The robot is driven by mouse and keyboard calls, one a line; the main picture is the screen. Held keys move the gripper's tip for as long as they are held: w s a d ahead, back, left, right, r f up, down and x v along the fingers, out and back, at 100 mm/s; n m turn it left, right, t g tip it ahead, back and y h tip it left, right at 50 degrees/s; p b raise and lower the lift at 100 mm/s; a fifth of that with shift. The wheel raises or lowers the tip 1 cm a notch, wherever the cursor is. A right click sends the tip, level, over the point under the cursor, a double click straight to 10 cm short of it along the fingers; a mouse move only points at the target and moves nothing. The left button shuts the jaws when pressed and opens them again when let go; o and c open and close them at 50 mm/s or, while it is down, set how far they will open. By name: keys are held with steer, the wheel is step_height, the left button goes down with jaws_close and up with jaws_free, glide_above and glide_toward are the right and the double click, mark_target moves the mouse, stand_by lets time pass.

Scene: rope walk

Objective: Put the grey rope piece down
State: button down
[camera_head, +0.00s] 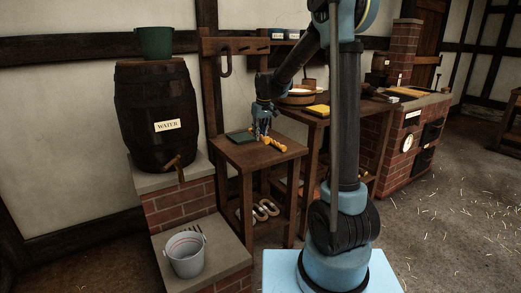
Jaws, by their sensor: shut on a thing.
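My gripper (259,132) points down just above the top of the small wooden table (258,157). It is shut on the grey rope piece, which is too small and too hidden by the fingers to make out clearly. An orange-yellow rope-like piece (276,144) lies on the tabletop just right of my gripper. A dark green flat thing (238,137) lies on the same tabletop to the left. I cannot tell whether the held piece touches the table.
A water barrel (150,105) with a green bucket (155,42) on top stands on brick at left. A grey bucket (186,252) sits on the lower brick step. A longer bench (330,113) with a yellow block (317,110) stands behind right. Floor at right is mostly clear.

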mark_target(257, 153)
steer(key=f, duration=0.1)
steer(key=a+f, duration=0.1)
steer(key=f, duration=0.1)
steer(key=shift+f, duration=0.2)
steer(key=shift+s+f, duration=0.1)
steer(key=shift+f, duration=1.8)
steer(key=c, duration=1.4)
jaws_free()
steer(key=shift+c, duration=0.2)
